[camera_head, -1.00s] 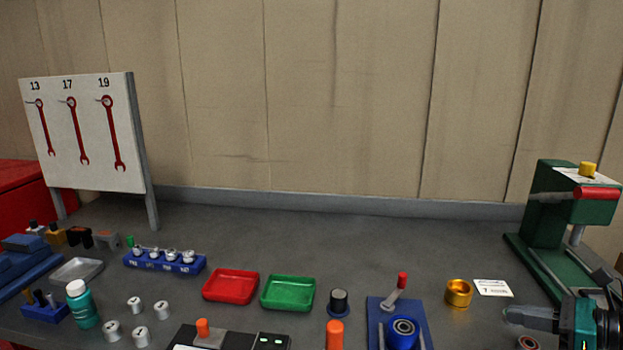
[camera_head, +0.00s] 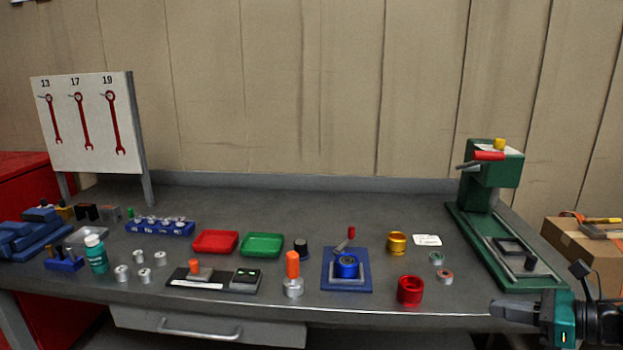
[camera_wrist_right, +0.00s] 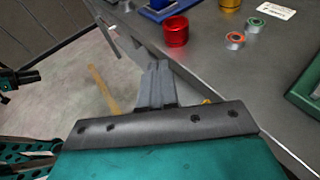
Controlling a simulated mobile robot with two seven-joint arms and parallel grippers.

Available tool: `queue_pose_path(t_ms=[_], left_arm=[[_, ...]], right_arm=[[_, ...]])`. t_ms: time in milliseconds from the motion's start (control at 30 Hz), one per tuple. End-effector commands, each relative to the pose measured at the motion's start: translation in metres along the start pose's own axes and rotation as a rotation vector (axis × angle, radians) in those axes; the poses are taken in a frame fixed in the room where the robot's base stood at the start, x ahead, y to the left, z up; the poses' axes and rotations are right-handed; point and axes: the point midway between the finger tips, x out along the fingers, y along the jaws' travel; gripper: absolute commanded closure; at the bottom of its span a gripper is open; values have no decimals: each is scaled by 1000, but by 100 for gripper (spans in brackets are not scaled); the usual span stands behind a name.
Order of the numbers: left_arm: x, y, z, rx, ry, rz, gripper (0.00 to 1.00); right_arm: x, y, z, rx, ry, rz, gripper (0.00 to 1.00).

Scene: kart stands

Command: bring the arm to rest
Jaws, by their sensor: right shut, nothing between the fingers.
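My right gripper (camera_head: 497,311) is at the lower right of the head view, by the front edge of the workbench (camera_head: 400,205). Its fingers are together with nothing between them. In the right wrist view the shut fingers (camera_wrist_right: 157,68) point toward the bench edge, with floor below them. A red cup (camera_head: 410,290) stands on the bench to the left of the gripper, apart from it; it also shows in the right wrist view (camera_wrist_right: 176,31). My left gripper is not in the head view.
A green press (camera_head: 480,190) stands at the right. Two small rings (camera_head: 445,276), a gold cup (camera_head: 396,242) and a blue fixture (camera_head: 347,283) sit near the red cup. Red (camera_head: 215,242) and green trays (camera_head: 261,245) lie mid-bench. A cardboard box (camera_head: 575,245) is at the far right.

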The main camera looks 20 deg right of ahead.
Motion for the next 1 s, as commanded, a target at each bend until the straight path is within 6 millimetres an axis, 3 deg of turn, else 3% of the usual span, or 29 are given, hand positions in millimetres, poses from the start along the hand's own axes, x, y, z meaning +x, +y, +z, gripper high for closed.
queue_pose_path(t_ms=[33,267,367,533,700,867,900,1000], left_arm=[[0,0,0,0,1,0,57],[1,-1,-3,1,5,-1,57],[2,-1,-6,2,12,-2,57],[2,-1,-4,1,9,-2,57],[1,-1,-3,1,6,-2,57],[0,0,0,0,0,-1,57],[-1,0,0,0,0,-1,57],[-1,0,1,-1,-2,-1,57]], right_arm=[[2,8,-17,131,-18,-35,100],[20,46,-80,771,-118,-191,100],[32,74,-110,1121,-183,-257,100],[64,143,-155,1831,-325,-359,100],[104,223,-174,2525,-471,-426,100],[132,278,-170,2984,-563,-465,100],[136,288,-169,-3047,575,471,100],[143,302,-166,-2932,553,448,100]])
